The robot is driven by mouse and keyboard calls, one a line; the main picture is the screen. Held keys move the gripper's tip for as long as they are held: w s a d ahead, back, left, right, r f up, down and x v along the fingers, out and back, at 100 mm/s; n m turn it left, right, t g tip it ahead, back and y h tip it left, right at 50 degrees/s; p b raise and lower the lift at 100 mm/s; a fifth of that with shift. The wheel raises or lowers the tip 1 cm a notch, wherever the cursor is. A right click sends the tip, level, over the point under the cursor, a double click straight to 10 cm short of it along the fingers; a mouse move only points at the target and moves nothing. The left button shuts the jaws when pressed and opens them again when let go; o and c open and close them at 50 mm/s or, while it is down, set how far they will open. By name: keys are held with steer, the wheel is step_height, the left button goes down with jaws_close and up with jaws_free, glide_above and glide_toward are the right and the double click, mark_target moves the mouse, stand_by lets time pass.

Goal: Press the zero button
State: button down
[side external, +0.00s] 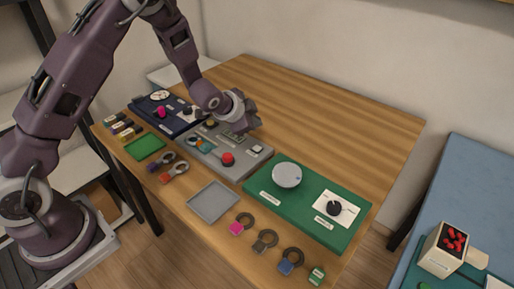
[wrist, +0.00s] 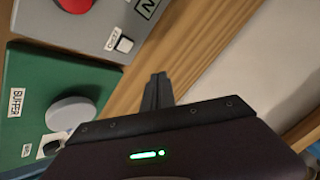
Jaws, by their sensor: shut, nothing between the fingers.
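The grey panel (side external: 240,172) sits mid-table with a large red button and a small white square button (side external: 257,149) near its right end. In the wrist view the white button (wrist: 124,45) shows at the top, on the panel (wrist: 60,22), beside a small label that is hard to read but may say zero. My gripper (side external: 250,121) is over the back edge of the panel, behind the white button. In the wrist view my gripper (wrist: 157,88) is shut and empty, with its fingers apart from the button in the picture. Any height gap is unclear.
The red button (side external: 227,159) is left of the white one. A green board (side external: 262,207) with a pale disc (side external: 287,175) and a black knob (side external: 334,208) lies to the right. A navy panel (side external: 176,128) is at left. Bare wood lies behind the panels.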

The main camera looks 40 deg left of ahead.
mark_target(255, 150)
step_height(255, 150, down, 7)
steer(key=shift+r, duration=0.1)
stand_by(2.2)
steer(key=shift+f, duration=0.4)
steer(key=shift+f, duration=0.4)
stand_by(0.5)
steer(key=shift+r, duration=0.8)
steer(key=shift+r, duration=2.5)
